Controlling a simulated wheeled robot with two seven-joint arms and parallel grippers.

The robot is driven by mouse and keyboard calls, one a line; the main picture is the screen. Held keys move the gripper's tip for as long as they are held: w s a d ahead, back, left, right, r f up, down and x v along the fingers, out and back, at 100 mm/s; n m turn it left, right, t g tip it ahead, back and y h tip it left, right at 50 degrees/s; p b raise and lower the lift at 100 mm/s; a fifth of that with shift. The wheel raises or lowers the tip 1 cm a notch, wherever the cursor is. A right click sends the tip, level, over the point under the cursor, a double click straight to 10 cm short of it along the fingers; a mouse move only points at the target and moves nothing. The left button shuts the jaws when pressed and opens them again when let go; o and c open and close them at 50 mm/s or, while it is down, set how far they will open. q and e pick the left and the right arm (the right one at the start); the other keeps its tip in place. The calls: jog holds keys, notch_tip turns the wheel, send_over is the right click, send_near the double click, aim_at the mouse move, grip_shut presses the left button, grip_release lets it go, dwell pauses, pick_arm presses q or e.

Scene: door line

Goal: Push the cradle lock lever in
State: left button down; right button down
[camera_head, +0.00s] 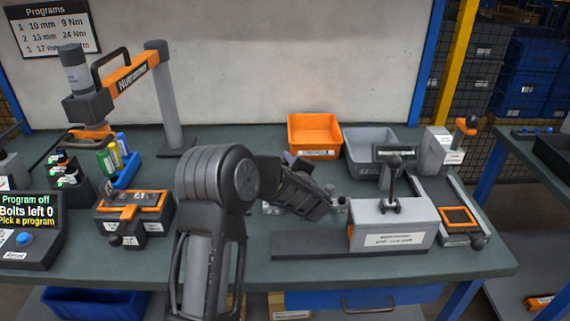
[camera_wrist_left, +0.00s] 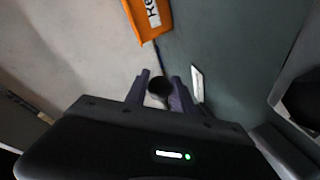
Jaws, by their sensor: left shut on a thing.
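My left gripper (camera_head: 293,162) reaches over the middle of the bench, just in front of the orange bin, its fingers facing the back. In the left wrist view my left gripper (camera_wrist_left: 157,96) has its two purple-grey fingers on either side of a dark round knob (camera_wrist_left: 159,87), shut on it. In the head view the gripper body hides this knob, so I cannot tell for sure that it is the cradle lock lever. A grey block (camera_head: 390,222) to the right carries an upright lever with a black knob (camera_head: 395,161). My right gripper is not in view.
The orange bin (camera_head: 315,134) and a grey bin (camera_head: 368,149) stand at the back. A Nutrunner arm (camera_head: 130,76) and a program box (camera_head: 27,229) are at left. An orange-framed fixture (camera_head: 460,217) is at right.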

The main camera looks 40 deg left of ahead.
pick_arm(q)
jog(key=shift+s+a+f+b, duration=0.1)
jog(key=shift+s+a+b, duration=0.65)
jog(key=shift+a, duration=0.4)
jog(key=shift+s, duration=0.1)
jog(key=c, duration=1.1)
grip_release()
jog(key=shift+s+a, duration=0.1)
jog(key=shift+o, duration=0.2)
jog(key=shift+v, duration=3.95)
